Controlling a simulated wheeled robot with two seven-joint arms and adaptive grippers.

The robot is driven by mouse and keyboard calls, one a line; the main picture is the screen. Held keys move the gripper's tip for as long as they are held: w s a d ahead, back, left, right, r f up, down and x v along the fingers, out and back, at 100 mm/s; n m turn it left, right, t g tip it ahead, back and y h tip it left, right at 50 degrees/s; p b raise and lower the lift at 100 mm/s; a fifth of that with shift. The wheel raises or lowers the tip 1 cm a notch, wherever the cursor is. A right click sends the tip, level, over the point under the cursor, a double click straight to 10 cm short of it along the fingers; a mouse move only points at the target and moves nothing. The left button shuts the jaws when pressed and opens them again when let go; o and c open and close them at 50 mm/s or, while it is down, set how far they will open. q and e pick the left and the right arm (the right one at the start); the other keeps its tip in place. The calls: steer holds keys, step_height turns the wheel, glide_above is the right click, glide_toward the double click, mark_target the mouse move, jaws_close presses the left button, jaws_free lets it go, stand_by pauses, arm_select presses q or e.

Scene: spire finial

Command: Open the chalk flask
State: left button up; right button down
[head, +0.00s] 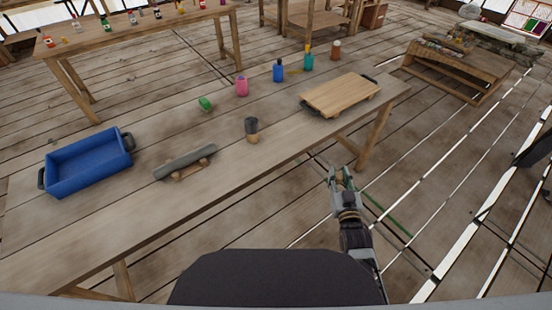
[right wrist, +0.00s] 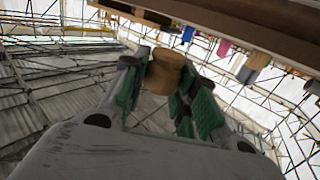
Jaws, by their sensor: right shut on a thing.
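My right gripper (head: 341,178) is off the front edge of the table, apart from everything on it. It is shut on a small tan, cork-like cylinder (right wrist: 164,72), which sits between its green pads in the right wrist view. Which thing is the chalk flask is not clear to me. A dark grey cup-shaped piece with a tan lower part (head: 252,130) stands upright near the table's front edge. A grey-green long piece (head: 185,162) lies on a small wooden cradle to its left. My left gripper is not in view.
On the table (head: 215,185) are a blue tray (head: 88,165), a green item (head: 205,103), pink (head: 242,87), blue (head: 278,71) and teal (head: 308,59) bottles, a brown jar (head: 335,50) and a wooden board (head: 340,95). The front middle is mostly clear.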

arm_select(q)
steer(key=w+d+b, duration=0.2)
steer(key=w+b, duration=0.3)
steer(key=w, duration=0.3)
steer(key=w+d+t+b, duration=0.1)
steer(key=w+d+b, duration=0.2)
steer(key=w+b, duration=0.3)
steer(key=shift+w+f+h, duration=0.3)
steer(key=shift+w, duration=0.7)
arm_select(e)
steer(key=w+a+r+n+g+y, duration=0.1)
steer(key=w+a+r+n+y, duration=0.1)
steer(key=a, duration=0.5)
steer(key=w+a+r+n+g+y, duration=0.1)
steer(key=w+a+r+n+y, duration=0.1)
steer(key=w+a+y, duration=0.2)
steer(key=w+a+r+n+g+y, duration=0.1)
steer(key=w+a+r+n+y, duration=0.2)
steer(key=w+a, duration=0.5)
steer(key=shift+a+y, duration=0.4)
steer(key=shift+a, duration=0.55)
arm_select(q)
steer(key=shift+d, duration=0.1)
arm_select(e)
steer(key=shift+f, duration=0.15)
